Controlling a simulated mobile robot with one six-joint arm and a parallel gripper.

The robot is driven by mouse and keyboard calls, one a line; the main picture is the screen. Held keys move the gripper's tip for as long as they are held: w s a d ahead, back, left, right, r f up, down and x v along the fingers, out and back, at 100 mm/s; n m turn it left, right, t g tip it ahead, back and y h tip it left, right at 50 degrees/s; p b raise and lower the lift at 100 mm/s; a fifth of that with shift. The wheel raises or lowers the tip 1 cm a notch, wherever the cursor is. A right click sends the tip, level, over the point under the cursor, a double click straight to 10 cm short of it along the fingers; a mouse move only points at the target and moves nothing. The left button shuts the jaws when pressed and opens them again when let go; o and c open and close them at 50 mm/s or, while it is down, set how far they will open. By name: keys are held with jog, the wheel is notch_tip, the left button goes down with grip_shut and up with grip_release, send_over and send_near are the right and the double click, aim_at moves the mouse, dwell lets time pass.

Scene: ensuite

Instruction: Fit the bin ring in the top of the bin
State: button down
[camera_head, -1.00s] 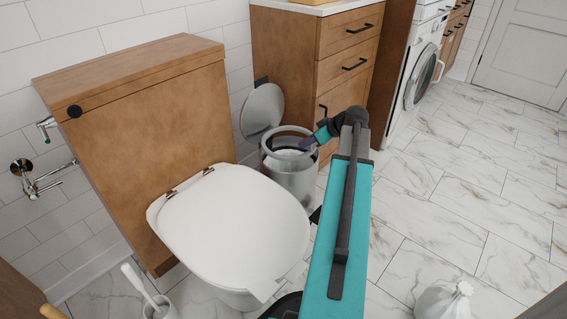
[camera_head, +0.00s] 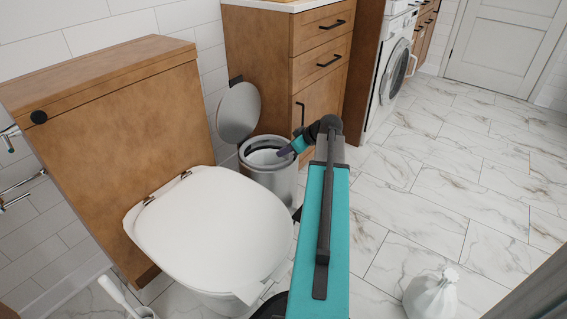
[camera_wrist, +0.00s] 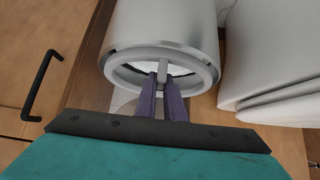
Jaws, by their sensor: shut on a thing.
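The bin (camera_head: 281,181) is a silver metal cylinder standing beside the toilet, with its round lid (camera_head: 239,112) swung up behind it. The bin also shows in the wrist view (camera_wrist: 165,24). The pale grey bin ring (camera_wrist: 124,78) lies at the bin's mouth, roughly in line with the rim. My gripper (camera_wrist: 162,80) is shut on the ring's small upright tab. In the head view my gripper (camera_head: 283,152) is over the near right side of the mouth. I cannot tell whether the ring is fully seated all round.
The white toilet (camera_head: 210,230) stands close on the left of the bin. A wooden drawer cabinet (camera_head: 310,75) is right behind the bin. A tied white bag (camera_head: 430,297) lies on the floor at the lower right. The marble floor on the right is mostly clear.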

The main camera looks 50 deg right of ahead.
aim_at(290, 158)
jog(key=shift+f, duration=0.1)
jog(key=shift+f+b, duration=1.15)
jog(key=shift+f, duration=1.25)
jog(key=shift+f, duration=0.15)
jog(key=c, duration=1.8)
grip_release()
jog(key=shift+c, duration=0.2)
jog(key=shift+s+r, duration=0.25)
jog(key=shift+r, duration=0.25)
jog(key=a+p+v, duration=0.1)
jog(key=p+v, duration=0.3)
jog(key=v, duration=0.7)
jog(key=shift+d, duration=0.45)
